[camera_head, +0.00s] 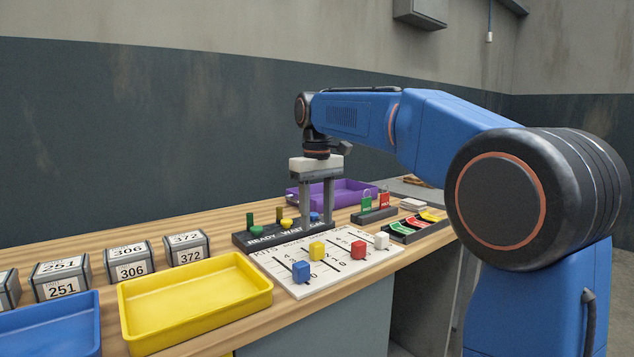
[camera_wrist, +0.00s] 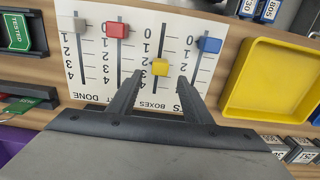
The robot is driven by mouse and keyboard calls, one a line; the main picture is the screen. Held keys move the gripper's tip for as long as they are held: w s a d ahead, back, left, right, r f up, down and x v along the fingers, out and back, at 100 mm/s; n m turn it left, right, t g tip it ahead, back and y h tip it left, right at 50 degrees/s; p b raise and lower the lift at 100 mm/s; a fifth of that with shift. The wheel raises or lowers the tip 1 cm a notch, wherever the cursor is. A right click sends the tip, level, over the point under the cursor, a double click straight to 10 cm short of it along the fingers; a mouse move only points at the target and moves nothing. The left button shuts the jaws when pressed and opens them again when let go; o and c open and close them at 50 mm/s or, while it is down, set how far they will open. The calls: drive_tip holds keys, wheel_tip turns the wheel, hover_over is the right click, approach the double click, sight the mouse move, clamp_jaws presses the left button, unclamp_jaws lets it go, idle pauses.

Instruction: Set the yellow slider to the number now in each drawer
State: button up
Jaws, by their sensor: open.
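The yellow slider (camera_head: 317,249) is a small block in a slot on the white board (camera_head: 300,290), between the blue slider (camera_head: 301,271) and the red slider (camera_head: 358,249). In the wrist view the board is upside down, and the yellow slider (camera_wrist: 160,67) sits mid-scale, apparently near 2. My gripper (camera_head: 316,224) is open and points down. In the wrist view its fingers (camera_wrist: 161,76) appear either side of the yellow slider; contact is not visible. The word BOXES shows partly between the fingers. No open drawer or drawer contents are visible.
A white slider (camera_head: 382,240) is on the same board. Behind it stands a dark READY/WAIT rack (camera_head: 250,240) with coloured pegs. A yellow tray (camera_head: 200,295), a blue tray (camera_head: 60,325) and number blocks are left; a purple tray (camera_head: 345,193) is behind.

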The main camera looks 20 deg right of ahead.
sight(317, 243)
wheel_tip(317, 243, up, 9)
drive_tip(key=shift+r, duration=0.15)
idle(0.4)
drive_tip(key=s+d+f+m+t, duration=0.1)
drive_tip(key=s+d+f, duration=0.2)
drive_tip(key=s+f, duration=0.45)
drive_tip(key=s+d+f+m+t, duration=0.1)
drive_tip(key=s+d+f, duration=0.25)
drive_tip(key=s, duration=0.65)
drive_tip(key=s+d+f+m+t, duration=0.1)
drive_tip(key=s+f, duration=0.7)
drive_tip(key=f, duration=0.2)
drive_tip(key=s+d+f+m+t, duration=0.1)
drive_tip(key=s+f, duration=0.7)
drive_tip(key=f, duration=0.3)
drive_tip(key=shift+s+d+f+m+t, duration=0.25)
drive_tip(key=shift+s+d+m+t, duration=0.05)
drive_tip(key=shift+s+t, duration=0.1)
